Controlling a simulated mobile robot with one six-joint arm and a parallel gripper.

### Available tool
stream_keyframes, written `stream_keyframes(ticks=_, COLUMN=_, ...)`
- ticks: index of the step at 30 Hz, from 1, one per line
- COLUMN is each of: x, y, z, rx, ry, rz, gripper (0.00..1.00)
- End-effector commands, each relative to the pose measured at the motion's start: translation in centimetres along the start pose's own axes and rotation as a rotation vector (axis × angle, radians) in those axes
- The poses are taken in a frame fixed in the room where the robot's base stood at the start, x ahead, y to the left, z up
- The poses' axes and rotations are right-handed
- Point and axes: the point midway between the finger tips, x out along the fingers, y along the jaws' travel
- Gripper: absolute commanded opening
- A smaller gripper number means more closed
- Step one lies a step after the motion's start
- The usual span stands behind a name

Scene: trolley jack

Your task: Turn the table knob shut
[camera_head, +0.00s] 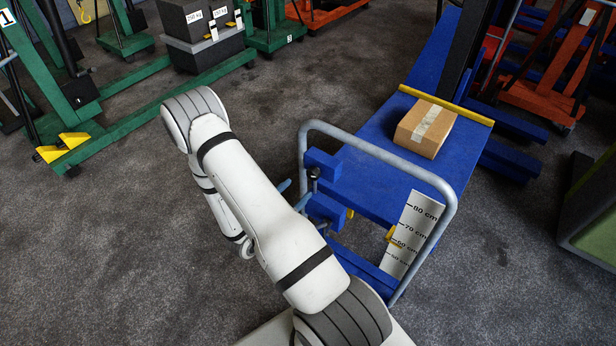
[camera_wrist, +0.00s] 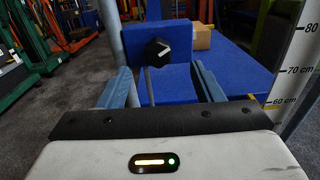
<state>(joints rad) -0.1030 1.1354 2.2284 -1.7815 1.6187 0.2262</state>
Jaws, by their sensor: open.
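The table knob (camera_wrist: 158,50) is black with a white mark that slants up to the right. It sits on a blue block (camera_wrist: 180,50) in the wrist view. In the head view the knob (camera_head: 315,173) is small, at the near end of the blue lift table (camera_head: 385,150). My gripper (camera_wrist: 162,70) is open, with one blue-grey finger on each side below the knob. It appears apart from the knob, with nothing between the fingers but a view of a thin grey rod (camera_wrist: 149,88). In the head view my gripper (camera_head: 293,196) is partly hidden by my arm.
A grey tubular handle (camera_head: 400,172) arches around the knob's end of the table. A cardboard box (camera_head: 425,128) rests on the table. A white height scale (camera_head: 413,235) with a yellow pointer (camera_head: 391,234) stands at the right. Green frames (camera_head: 75,100) are at the far left.

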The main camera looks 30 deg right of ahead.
Motion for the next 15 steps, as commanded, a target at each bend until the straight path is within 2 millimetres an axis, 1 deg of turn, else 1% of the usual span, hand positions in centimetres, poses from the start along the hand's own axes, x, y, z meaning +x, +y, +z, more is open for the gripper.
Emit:
stream_keyframes(ticks=2, x=0.2, y=0.1, z=-0.4, rx=-0.008, ry=0.001, rz=0.015, gripper=0.6)
stream_keyframes(ticks=5, x=1.1, y=0.1, z=-0.4, rx=-0.01, ry=0.001, rz=0.018, gripper=0.6)
stream_keyframes(ticks=15, x=6.0, y=0.1, z=-0.3, rx=-0.009, ry=0.0, rz=0.014, gripper=0.6)
